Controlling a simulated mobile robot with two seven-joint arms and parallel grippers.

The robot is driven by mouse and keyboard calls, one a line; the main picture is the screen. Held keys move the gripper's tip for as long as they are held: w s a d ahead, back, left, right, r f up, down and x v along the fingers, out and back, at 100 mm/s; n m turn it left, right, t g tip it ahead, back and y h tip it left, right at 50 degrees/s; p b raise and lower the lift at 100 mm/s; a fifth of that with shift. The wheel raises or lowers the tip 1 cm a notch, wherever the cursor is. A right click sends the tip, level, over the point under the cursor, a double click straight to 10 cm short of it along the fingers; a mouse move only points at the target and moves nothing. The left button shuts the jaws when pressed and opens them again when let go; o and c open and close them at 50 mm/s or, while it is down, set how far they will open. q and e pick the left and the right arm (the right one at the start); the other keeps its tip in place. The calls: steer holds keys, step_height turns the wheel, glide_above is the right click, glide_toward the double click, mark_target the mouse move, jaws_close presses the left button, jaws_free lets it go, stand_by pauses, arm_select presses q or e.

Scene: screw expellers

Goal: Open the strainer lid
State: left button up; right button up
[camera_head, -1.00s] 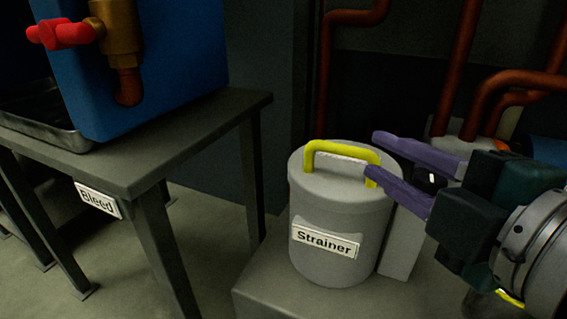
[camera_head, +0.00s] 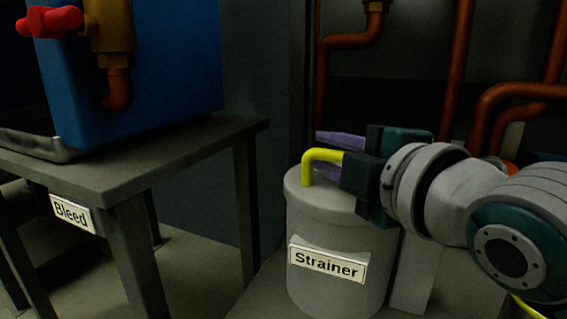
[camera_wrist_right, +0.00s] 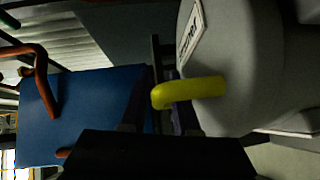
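The strainer (camera_head: 335,228) is a grey cylinder with a label on its front. Its lid (camera_head: 312,196) sits level on top. The yellow lid handle (camera_head: 321,155) rises from the lid, and its right part is hidden by my right gripper. My left gripper is not in view.
A grey table (camera_head: 150,165) labelled Bleed stands to the left, bearing a blue box (camera_head: 140,70) with a red valve handle (camera_head: 48,20). Reddish pipes (camera_head: 455,75) run behind my right arm. The space above the lid's left part is clear.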

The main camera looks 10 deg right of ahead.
steer(key=shift+w, duration=0.1)
jaws_close()
stand_by(1.4)
